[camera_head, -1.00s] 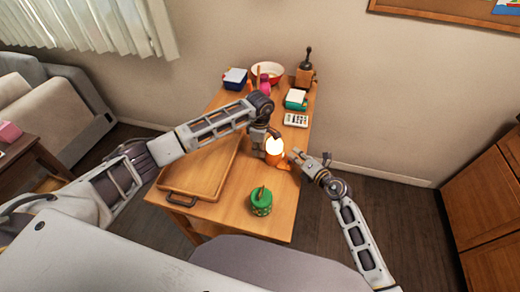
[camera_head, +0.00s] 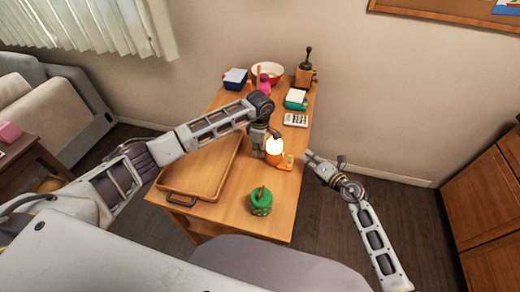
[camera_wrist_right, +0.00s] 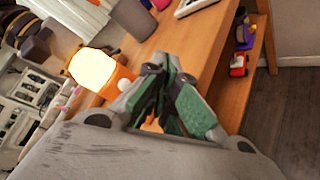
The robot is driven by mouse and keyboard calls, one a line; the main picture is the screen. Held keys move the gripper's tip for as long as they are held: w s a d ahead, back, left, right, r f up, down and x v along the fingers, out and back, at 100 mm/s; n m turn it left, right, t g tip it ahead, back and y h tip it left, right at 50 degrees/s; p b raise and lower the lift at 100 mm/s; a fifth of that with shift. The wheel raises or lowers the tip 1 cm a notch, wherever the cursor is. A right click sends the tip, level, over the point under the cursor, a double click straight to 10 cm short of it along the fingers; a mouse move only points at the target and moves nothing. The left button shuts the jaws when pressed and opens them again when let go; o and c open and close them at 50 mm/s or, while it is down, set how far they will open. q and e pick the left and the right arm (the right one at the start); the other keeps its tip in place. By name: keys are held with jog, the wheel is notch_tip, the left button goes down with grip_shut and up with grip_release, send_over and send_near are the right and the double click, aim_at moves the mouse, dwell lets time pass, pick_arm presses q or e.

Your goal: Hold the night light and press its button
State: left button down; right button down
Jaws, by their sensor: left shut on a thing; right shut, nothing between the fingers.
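The night light (camera_head: 274,148) has an orange body and a glowing pale top, and it stands upright on the wooden table. It also shows in the right wrist view (camera_wrist_right: 94,70), with a small white round spot on its orange base. My left gripper (camera_head: 268,136) is shut on the night light from behind and the left; its fingers are partly hidden. My right gripper (camera_head: 308,157) is shut and empty, to the right of the night light and apart from it, by the table's right edge. Its closed green-padded fingers show in the right wrist view (camera_wrist_right: 165,85).
A wooden tray (camera_head: 168,184) lies on the table's left part. A green jar (camera_head: 261,202) stands near the front. A calculator (camera_head: 296,120), a grinder (camera_head: 305,72), a bowl (camera_head: 268,68) and a blue box (camera_head: 235,77) are at the back. Free room lies right of the table.

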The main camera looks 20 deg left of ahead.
dwell(0.3)
pick_arm(q)
jog(key=c, duration=1.3)
grip_release()
jog(key=shift+c, duration=0.2)
jog(key=shift+r, duration=0.1)
notch_tip(320, 180, up, 12)
jog(key=shift+f, duration=0.2)
